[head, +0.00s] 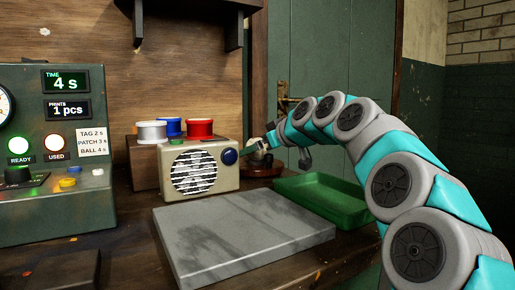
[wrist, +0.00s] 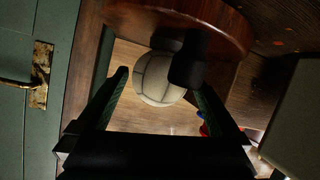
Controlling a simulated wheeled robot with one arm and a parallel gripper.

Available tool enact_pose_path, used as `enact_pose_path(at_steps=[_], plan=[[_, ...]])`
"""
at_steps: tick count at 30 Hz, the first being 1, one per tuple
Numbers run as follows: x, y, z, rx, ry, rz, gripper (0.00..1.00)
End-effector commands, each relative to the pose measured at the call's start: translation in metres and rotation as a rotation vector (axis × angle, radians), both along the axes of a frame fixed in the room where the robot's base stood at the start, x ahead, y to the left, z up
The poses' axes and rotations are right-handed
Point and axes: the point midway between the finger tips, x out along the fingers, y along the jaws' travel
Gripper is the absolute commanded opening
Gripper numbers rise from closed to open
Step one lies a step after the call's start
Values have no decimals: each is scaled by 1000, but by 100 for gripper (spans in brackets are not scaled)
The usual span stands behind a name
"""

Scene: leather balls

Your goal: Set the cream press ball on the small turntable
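The cream press ball (wrist: 155,82) is a pale panelled ball. In the wrist view it rests against the round brown wooden turntable (wrist: 222,22), which lies along the top of that turned picture. My gripper (wrist: 163,83) is open, with one green-lined finger on each side of the ball and a visible gap at both. A dark rounded shape (wrist: 188,66) covers part of the ball; I cannot tell what it is. In the head view my gripper (head: 257,148) is over the turntable (head: 262,170), behind the radio, and the ball is mostly hidden.
A cream radio (head: 197,170) with a blue knob stands just left of the turntable. White, blue and red spools (head: 199,128) are behind it. A green tray (head: 322,199) and a grey slab (head: 240,232) lie in front. A green door (head: 335,60) is behind.

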Motion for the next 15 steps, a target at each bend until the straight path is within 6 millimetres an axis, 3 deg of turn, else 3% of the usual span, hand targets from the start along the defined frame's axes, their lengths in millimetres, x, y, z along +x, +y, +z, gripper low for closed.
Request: enact_pose_path(at_steps=[15], plan=[[-12, -11, 8, 3, -2, -1, 100]])
